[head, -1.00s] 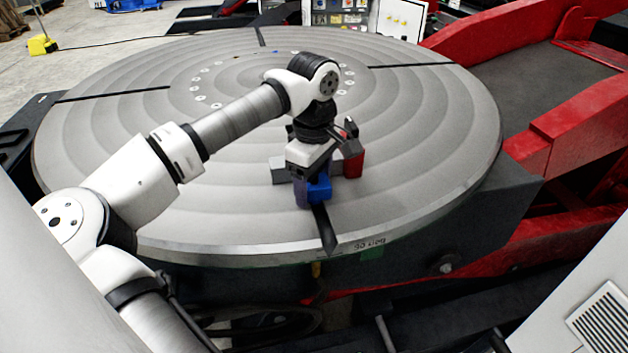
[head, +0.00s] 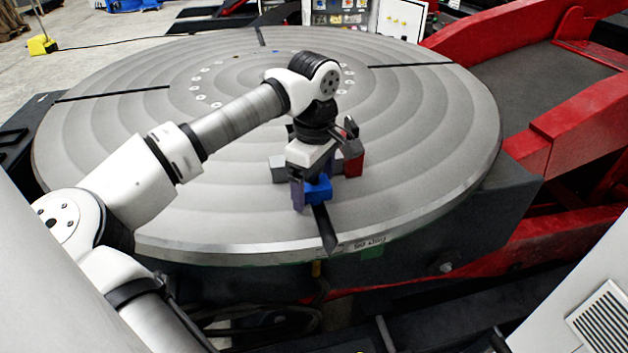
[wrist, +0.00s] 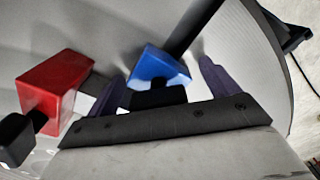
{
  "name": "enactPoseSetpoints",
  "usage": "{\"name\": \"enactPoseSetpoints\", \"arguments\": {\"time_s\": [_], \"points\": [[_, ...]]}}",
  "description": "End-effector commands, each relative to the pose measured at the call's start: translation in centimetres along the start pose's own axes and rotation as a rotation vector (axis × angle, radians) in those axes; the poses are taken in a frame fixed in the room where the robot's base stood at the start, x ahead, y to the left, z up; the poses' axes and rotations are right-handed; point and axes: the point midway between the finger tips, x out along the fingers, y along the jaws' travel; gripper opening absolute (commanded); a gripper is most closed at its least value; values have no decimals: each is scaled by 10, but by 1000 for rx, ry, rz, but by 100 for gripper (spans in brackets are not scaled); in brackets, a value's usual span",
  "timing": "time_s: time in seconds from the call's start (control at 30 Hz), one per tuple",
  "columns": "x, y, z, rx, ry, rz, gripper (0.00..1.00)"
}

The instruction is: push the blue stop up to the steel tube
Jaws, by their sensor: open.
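The blue stop (head: 318,190) stands on the round grey table at the inner visible end of a black radial slot (head: 325,228). In the wrist view the blue stop (wrist: 156,66) lies between the two purple fingers of my gripper (wrist: 160,72), with a gap on the right side. My gripper (head: 308,194) is open and low over the table in the head view. A red block (head: 353,163) stands just behind and right; it also shows in the wrist view (wrist: 52,86). I cannot make out the steel tube clearly; my gripper hides the middle.
A grey block (head: 279,168) shows left of my gripper. The round table (head: 420,150) is broadly clear around this cluster. Its rim (head: 210,253) curves close in front. Red machine arms (head: 580,140) stand at the right.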

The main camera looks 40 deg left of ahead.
Motion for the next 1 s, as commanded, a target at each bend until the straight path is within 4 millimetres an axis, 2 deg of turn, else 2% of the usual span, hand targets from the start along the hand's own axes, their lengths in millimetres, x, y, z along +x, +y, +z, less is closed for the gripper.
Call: {"name": "enactPoseSetpoints", "arguments": {"time_s": [0.57, 1.0], "points": [[-3, 2, -1, -2, 2, 10, 96], [-38, 2, -2, -5, 4, 10, 100]]}}
